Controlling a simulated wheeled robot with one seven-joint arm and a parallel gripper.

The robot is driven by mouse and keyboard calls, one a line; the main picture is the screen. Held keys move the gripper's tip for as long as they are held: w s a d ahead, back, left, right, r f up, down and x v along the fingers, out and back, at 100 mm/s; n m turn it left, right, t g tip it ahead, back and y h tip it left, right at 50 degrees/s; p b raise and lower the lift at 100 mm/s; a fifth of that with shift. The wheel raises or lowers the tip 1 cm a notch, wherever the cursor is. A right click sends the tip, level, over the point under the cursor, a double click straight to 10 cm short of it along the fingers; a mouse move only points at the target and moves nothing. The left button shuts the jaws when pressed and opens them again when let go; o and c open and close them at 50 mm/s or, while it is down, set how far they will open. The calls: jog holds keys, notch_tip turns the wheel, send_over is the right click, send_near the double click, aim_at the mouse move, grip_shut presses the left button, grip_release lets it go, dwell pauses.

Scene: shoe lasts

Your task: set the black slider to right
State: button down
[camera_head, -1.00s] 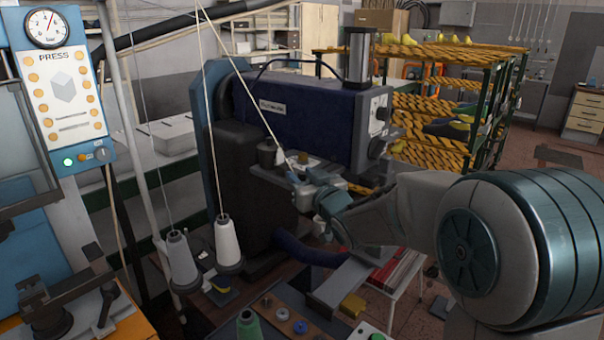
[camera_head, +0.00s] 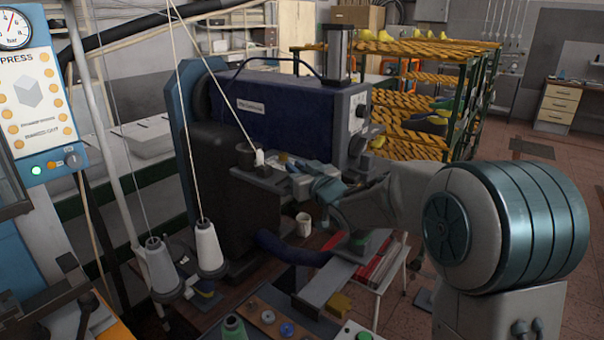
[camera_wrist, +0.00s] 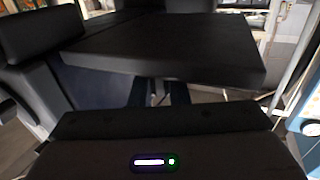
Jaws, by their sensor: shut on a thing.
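My gripper (camera_head: 298,183) is at the grey work head of the dark blue sewing machine (camera_head: 290,115), under its arm, in the head view. The wrist view shows the gripper's two dark fingers (camera_wrist: 160,94) close together, beyond its dark body with a lit strip. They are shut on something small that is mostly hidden. I cannot make out the black slider clearly in either view; it appears to be at the fingers. A broad black slab (camera_wrist: 165,50) lies just beyond and above the fingers in the wrist view.
A white cup (camera_head: 303,224) stands below the gripper. Thread cones (camera_head: 208,246) and taut threads are to the left. A press panel (camera_head: 36,95) is at far left. Open floor is at the right.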

jog(key=shift+w+d, duration=0.45)
jog(key=shift+w, duration=0.3)
jog(key=shift+w+d, duration=0.45)
jog(key=shift+w, duration=0.25)
jog(key=c, duration=1.4)
grip_release()
jog(key=shift+c, duration=0.2)
jog(key=b+v, duration=0.2)
jog(key=v, duration=1.1)
jog(key=shift+s+d+b, duration=0.3)
